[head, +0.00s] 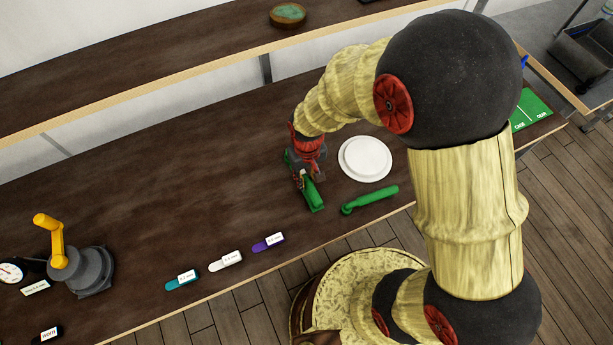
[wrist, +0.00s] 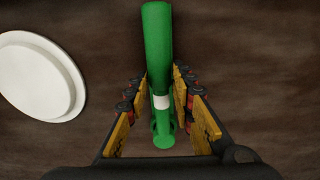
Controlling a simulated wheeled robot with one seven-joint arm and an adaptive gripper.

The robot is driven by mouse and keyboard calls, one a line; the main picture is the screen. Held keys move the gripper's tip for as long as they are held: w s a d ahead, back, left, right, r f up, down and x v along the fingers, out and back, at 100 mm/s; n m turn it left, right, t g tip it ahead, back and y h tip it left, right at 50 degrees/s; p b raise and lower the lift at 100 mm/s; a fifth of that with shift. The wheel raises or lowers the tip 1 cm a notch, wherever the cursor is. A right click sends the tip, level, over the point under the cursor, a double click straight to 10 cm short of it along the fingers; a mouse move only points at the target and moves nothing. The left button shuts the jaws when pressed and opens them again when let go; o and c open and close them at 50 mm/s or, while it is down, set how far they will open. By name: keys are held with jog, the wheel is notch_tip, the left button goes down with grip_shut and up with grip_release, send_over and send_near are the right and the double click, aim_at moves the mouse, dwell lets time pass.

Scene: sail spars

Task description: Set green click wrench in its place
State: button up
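My gripper (head: 304,178) points down at the bench, left of the white plate. A long green tool (head: 314,195) with a thick handle lies between its fingers. The wrist view shows this tool (wrist: 158,50) with a white band, its handle toward the top and a narrower end toward the bottom. The fingertips (wrist: 160,78) flank the handle closely; I cannot tell whether they touch it, or whether the tool is off the bench. A second green wrench-like tool (head: 370,199) lies on the bench to the right. I cannot tell which is the click wrench.
The white plate (head: 365,158) also shows in the wrist view (wrist: 40,78). Teal (head: 182,281), white (head: 225,261) and purple (head: 268,242) labelled pieces lie near the bench's front edge. A grey-yellow device (head: 82,268) stands left. A green labelled board (head: 530,109) lies at the right end.

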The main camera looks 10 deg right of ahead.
aim_at(308, 180)
jog(key=o, duration=0.4)
notch_tip(308, 180, up, 12)
jog(key=shift+s, duration=0.1)
dwell(0.6)
jog(key=s+d+r+m+t+b, duration=0.1)
jog(key=s+d+r+b, duration=0.1)
jog(key=s+d+r, duration=0.2)
jog(key=s+d+r+m+t+b, duration=0.1)
jog(key=s+d+r+t+b, duration=0.1)
jog(key=s+d+r, duration=0.2)
jog(key=s+d+r+m+t+b, duration=0.1)
jog(key=s+d+r+t+b, duration=0.1)
jog(key=s+d+r, duration=0.2)
jog(key=shift+r, duration=0.55)
